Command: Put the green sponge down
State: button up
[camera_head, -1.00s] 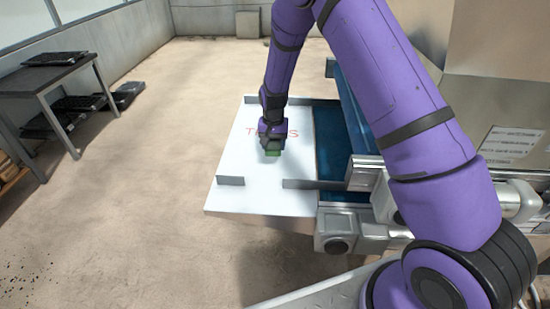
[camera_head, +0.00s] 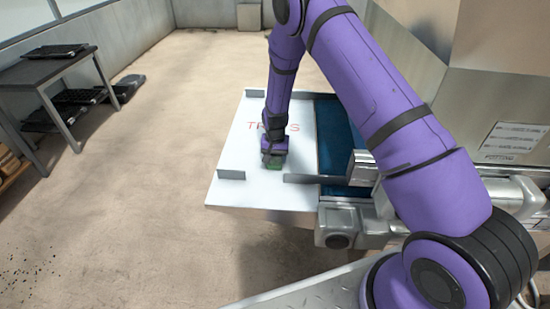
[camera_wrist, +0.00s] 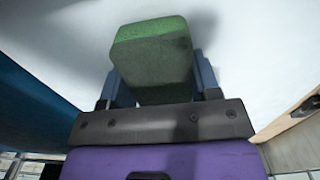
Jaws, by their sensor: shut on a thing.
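The green sponge (camera_wrist: 152,58) is a block between the two fingers of my gripper (camera_wrist: 155,80) in the wrist view. My gripper is shut on it. In the head view my gripper (camera_head: 273,160) points down over the white board (camera_head: 238,195) with red lettering, and a little of the sponge (camera_head: 274,166) shows below the jaws. The sponge is at or just above the board; I cannot tell whether it touches. My gripper and wrist cover part of the lettering.
Low grey rails stand on the board, one at the front left (camera_head: 231,174) and one at the front right (camera_head: 312,180). A blue belt (camera_head: 338,142) runs along its right side. A dark table (camera_head: 50,77) with black trays stands at the left. The board's left part is bare.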

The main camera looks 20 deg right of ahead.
aim_at(275, 156)
jog(key=o, duration=1.2)
jog(key=shift+f, duration=0.1)
notch_tip(275, 156, up, 12)
jog(key=shift+r, duration=0.15)
jog(key=shift+s, duration=0.1)
